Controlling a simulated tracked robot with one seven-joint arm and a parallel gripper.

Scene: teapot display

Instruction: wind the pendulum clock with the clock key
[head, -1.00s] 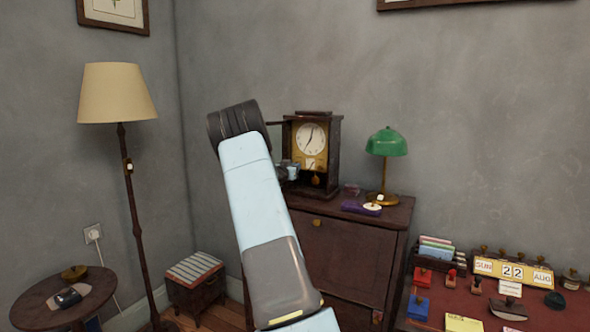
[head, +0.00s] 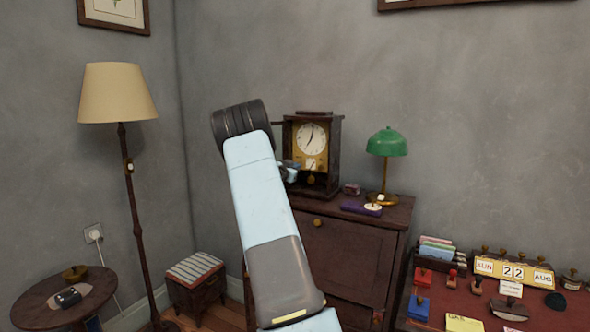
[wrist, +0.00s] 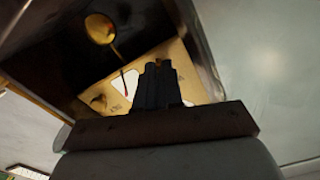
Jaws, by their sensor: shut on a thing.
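The pendulum clock (head: 323,165) stands upright on the dark wooden cabinet in the head view, its white dial facing out. In the wrist view its brass face plate (wrist: 185,72) and round brass pendulum bob (wrist: 100,28) show close up. My gripper (head: 291,170) is at the clock's lower left front, partly hidden behind my own arm. In the wrist view my gripper's dark fingers (wrist: 158,80) are shut and point at the face plate. A small brassy bit of the clock key (wrist: 158,63) shows at the fingertips; the rest is hidden, and I cannot tell whether it touches the clock.
A green desk lamp (head: 386,143) stands right of the clock on the cabinet (head: 345,250). A purple item (head: 360,208) and a small box (head: 352,189) lie between them. A desk with stamps and a date display (head: 513,272) is at right. A floor lamp (head: 118,95) stands left.

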